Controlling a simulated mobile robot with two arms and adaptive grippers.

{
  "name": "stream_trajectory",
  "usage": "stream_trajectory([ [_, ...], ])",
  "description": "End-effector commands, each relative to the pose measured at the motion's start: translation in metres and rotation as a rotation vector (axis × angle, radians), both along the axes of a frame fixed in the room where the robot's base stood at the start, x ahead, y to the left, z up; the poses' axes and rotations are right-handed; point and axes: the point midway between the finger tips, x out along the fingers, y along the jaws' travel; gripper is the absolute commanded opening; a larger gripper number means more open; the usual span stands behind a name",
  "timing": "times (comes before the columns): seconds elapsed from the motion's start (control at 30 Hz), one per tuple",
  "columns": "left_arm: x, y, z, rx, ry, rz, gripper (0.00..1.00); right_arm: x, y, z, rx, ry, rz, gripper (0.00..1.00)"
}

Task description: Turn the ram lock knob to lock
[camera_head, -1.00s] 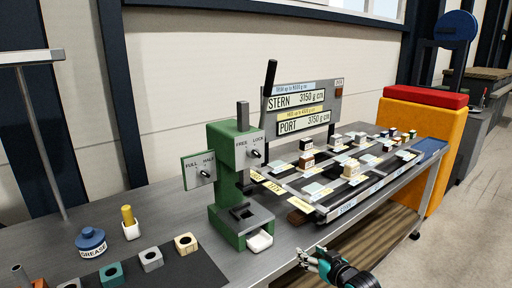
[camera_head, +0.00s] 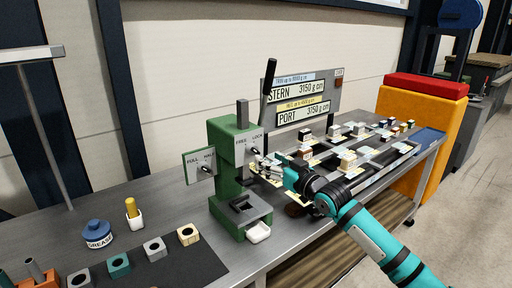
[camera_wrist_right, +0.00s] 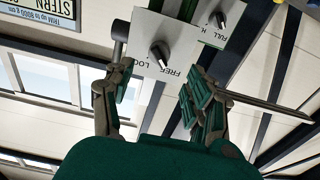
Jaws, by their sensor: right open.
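The ram lock knob (camera_head: 254,152) is a small dark knob on the white FREE/LOCK plate of the green press (camera_head: 228,180). In the right wrist view the knob (camera_wrist_right: 160,55) stands out from its plate beyond my fingers, with the lettering upside down. I cannot tell for sure where its pointer aims. My right gripper (camera_head: 264,166) is at the front of the press, close to the knob. In the wrist view its two fingers (camera_wrist_right: 152,100) are spread and empty, and the knob lies roughly between their lines, apart from them. My left gripper is not in view.
A second knob (camera_head: 206,169) sits on the FULL/HALF plate left of the press. A dark lever (camera_head: 268,85) rises behind, near the STERN/PORT display (camera_head: 302,98). The tray of small blocks (camera_head: 385,155) lies right. A grease pot (camera_head: 97,234) and sample blocks stand front left.

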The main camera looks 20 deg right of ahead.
Motion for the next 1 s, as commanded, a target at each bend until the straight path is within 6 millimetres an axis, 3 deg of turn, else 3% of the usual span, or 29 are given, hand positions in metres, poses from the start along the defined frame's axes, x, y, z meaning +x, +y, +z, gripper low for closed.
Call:
stream_trajectory([
  [0.1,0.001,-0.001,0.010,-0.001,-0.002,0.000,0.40,0.026,0.009,0.004,0.001,0.001,-0.001,0.56],
  [0.33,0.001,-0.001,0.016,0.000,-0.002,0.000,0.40,0.059,0.022,0.001,0.000,0.000,0.000,0.56],
  [0.8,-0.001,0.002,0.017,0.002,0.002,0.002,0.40,0.071,0.025,-0.001,-0.001,0.000,-0.001,0.56],
  [1.0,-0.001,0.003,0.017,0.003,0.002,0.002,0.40,0.071,0.025,-0.001,-0.001,0.001,-0.001,0.30],
])
